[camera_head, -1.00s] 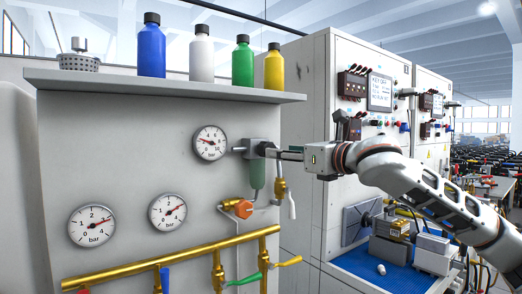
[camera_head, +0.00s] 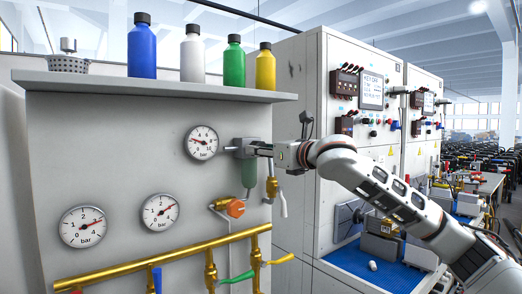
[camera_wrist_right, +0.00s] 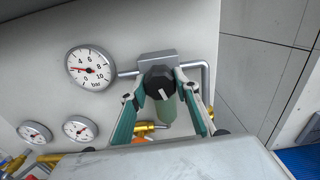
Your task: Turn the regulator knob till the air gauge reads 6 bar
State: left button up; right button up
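The regulator has a black knob (camera_wrist_right: 160,82) with a white mark, in front of a grey body and a green bowl (camera_wrist_right: 166,108). My right gripper (camera_wrist_right: 160,84) has one finger on each side of the knob, and the fingertips appear to touch it. In the head view the right gripper (camera_head: 272,150) reaches the regulator (camera_head: 245,147) from the right and hides most of the knob. My left gripper is not in view.
Two other gauges (camera_head: 83,226) (camera_head: 160,212) sit lower left on the panel. Brass pipes (camera_head: 170,259) with coloured valve handles run below. A shelf (camera_head: 160,88) with several bottles is above. A grey cabinet (camera_head: 300,100) stands to the right.

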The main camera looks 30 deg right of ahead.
jog(key=shift+c, duration=0.7)
jog(key=m, duration=0.4)
jog(key=shift+m, duration=0.3)
jog(key=m, duration=1)
jog(key=shift+f+m, duration=0.1)
jog(key=shift+m, duration=2.9)
